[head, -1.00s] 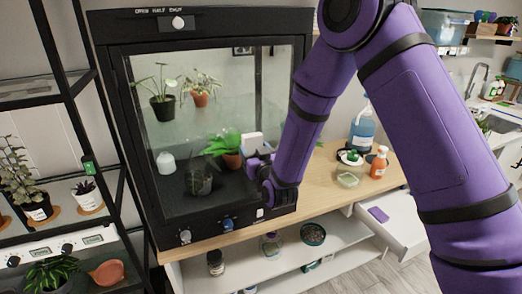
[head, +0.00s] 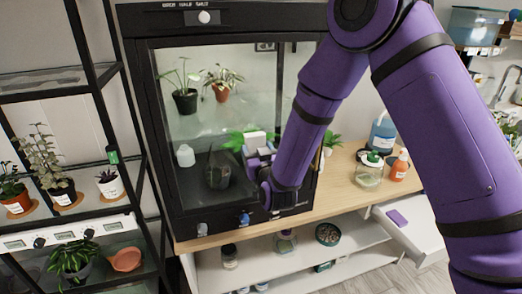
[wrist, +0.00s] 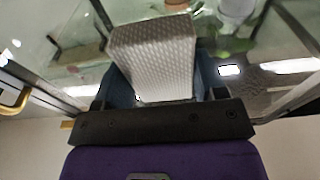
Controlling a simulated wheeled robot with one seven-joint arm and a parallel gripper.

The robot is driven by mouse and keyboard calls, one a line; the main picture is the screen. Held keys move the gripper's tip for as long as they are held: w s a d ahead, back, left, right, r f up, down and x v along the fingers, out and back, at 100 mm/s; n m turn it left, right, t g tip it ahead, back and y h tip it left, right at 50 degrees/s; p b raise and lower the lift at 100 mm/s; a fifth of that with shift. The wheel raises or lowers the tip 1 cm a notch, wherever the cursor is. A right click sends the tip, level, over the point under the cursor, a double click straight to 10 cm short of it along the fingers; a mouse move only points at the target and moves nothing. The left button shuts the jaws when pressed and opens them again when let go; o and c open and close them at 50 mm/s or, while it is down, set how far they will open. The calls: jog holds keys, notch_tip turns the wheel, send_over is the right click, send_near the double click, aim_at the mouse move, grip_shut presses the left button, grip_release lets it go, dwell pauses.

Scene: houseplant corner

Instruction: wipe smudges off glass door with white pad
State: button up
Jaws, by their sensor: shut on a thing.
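The glass door (head: 245,110) is the black-framed front of a plant cabinet and looks shut in the head view. Its pane looks hazy across the middle; I cannot pick out separate smudges from reflections. My gripper (head: 262,155) is in front of the lower right part of the pane. It is shut on the white pad (head: 256,138), a pale block with a quilted face in the wrist view (wrist: 152,55). The pad's face is towards the glass; I cannot tell whether it touches. My arm hides the door's right side.
Potted plants (head: 186,102) stand behind the glass. Knobs (head: 244,219) sit under the door. An open drawer (head: 412,230) juts out below. A black shelf rack stands left.

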jog(key=shift+s, duration=0.1)
jog(key=shift+r+v, duration=0.15)
jog(key=shift+v, duration=1.3)
jog(key=shift+r+v, duration=0.2)
jog(key=shift+v, duration=1.25)
jog(key=shift+s+d, duration=0.1)
jog(key=shift+s, duration=0.05)
jog(key=shift+v, duration=1.35)
jog(key=shift+r, duration=0.1)
